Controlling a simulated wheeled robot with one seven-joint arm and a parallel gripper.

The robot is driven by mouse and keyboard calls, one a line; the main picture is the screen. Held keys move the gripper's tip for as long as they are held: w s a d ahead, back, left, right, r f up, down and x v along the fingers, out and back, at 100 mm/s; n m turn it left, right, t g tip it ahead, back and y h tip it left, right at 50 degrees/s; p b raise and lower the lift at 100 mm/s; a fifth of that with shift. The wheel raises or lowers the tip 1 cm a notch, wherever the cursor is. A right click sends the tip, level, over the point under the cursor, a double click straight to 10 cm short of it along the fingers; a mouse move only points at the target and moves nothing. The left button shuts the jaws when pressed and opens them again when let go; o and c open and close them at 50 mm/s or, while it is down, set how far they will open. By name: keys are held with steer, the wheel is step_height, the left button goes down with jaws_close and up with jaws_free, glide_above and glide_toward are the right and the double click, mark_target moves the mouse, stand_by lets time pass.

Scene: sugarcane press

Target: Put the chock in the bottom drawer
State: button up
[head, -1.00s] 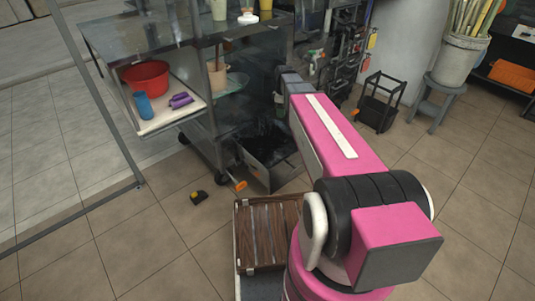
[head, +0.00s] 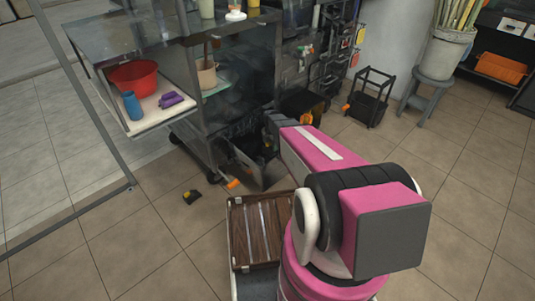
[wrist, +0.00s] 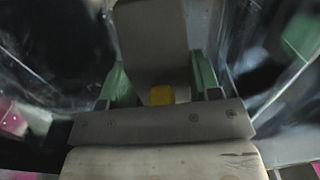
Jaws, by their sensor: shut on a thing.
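In the wrist view, my gripper (wrist: 158,80) has its green finger pads closed on both sides of a grey block with a yellow patch, which I take to be the chock (wrist: 152,35). Its full shape is hard to make out. In the head view, the bottom drawer (head: 262,176) stands pulled out low on the steel cart, with a dark inside and an orange piece at its front corner. My forearm reaches to the cart just behind and above the drawer. My fingers and the held block are hidden there.
A small black and yellow object (head: 192,197) lies on the floor left of the drawer. A red bowl (head: 138,75) and a blue bottle (head: 132,106) sit on the cart's side shelf. A black caddy (head: 368,100) stands right.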

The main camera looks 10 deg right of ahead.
step_height(320, 180, down, 8)
steer(key=shift+r, duration=0.25)
steer(key=shift+f, duration=0.1)
steer(key=o, duration=1.1)
step_height(320, 180, up, 12)
steer(key=shift+r, duration=0.15)
steer(key=s+r+m, duration=0.8)
steer(key=s+m, duration=0.2)
steer(key=m, duration=0.2)
steer(key=s+r+m, duration=0.8)
steer(key=s+m, duration=0.3)
steer(key=m, duration=0.1)
steer(key=shift+s+m, duration=0.2)
steer(key=shift+m, duration=0.2)
